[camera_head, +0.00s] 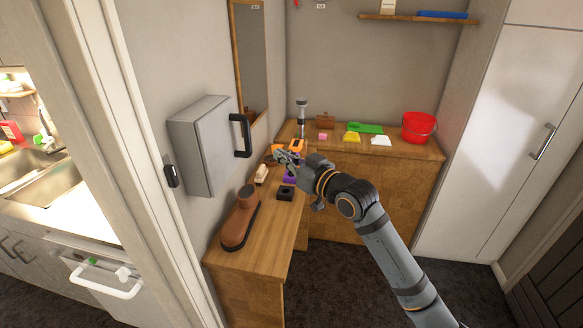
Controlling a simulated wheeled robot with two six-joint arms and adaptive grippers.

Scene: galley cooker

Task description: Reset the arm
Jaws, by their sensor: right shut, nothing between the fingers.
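My right arm reaches in from the lower right, over the wooden corner bench (262,240). My right gripper (277,155) is at the arm's far end, above the bench near its inner corner. It is shut with nothing held. Small orange, white and purple items lie under and around it, and the gripper partly hides them. My left gripper does not show.
A brown boot (240,220) stands on the bench's near left part. A grey wall box with a dark handle (240,135) juts out above. A red bucket (419,127) and green item (367,128) sit at the back. The floor at right is clear.

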